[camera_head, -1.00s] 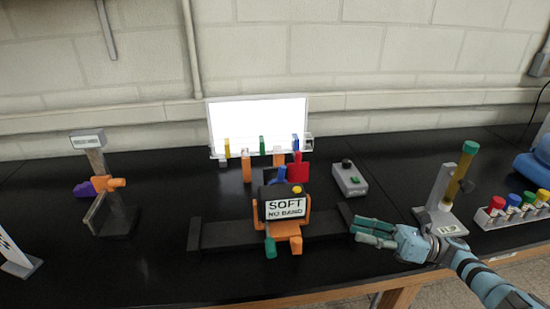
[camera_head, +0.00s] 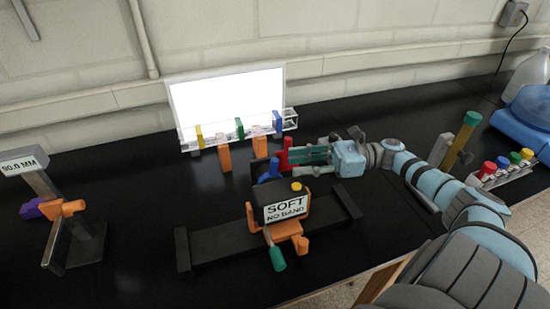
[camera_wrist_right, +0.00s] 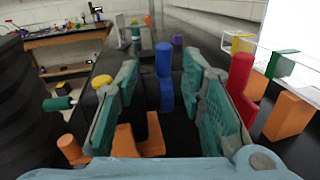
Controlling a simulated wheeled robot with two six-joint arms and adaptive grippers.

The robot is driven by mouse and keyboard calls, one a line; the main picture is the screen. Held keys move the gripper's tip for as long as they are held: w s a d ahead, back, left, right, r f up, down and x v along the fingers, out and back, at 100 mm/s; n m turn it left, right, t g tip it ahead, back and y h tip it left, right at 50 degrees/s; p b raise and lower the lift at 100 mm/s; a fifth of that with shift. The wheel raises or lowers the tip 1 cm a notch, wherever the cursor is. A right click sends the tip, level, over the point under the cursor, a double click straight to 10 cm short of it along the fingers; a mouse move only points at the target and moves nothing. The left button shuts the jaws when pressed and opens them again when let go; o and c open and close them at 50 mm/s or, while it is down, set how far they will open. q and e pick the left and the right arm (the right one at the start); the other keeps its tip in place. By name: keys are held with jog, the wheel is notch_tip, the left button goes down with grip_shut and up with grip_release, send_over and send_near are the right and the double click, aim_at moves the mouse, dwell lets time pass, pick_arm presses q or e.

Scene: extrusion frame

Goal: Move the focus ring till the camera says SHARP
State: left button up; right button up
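The camera (camera_head: 252,218) is a dark box on an orange mount, with a label (camera_head: 287,208) reading "SOFT / NO BAND". A blue upright tab (camera_head: 270,170) stands behind it, and a red one (camera_head: 284,154) is nearby. I cannot make out which part is the focus ring. My right gripper (camera_head: 306,155) is behind the camera, close to the red tab. In the right wrist view its fingers are spread; the blue tab (camera_wrist_right: 163,75) shows in the gap, apart from both, and the red tab (camera_wrist_right: 240,75) is outside the right finger. My left gripper is out of view.
The camera sits on a black rail (camera_head: 220,246). Behind stands a bright white panel (camera_head: 228,100) with colored clips and orange posts (camera_head: 224,157). A stand (camera_head: 88,248) with a "90.0 MM" sign is at left. A rack (camera_head: 520,176) of colored-capped vials is at right.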

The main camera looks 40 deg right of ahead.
aim_at(274, 165)
jog(key=x, duration=0.2)
jog(key=p+x, duration=0.1)
jog(key=x, duration=0.2)
jog(key=shift+w, duration=0.45)
jog(key=shift+w+a, duration=0.1)
jog(key=shift+a, duration=0.45)
jog(key=shift+f, duration=0.1)
grip_shut()
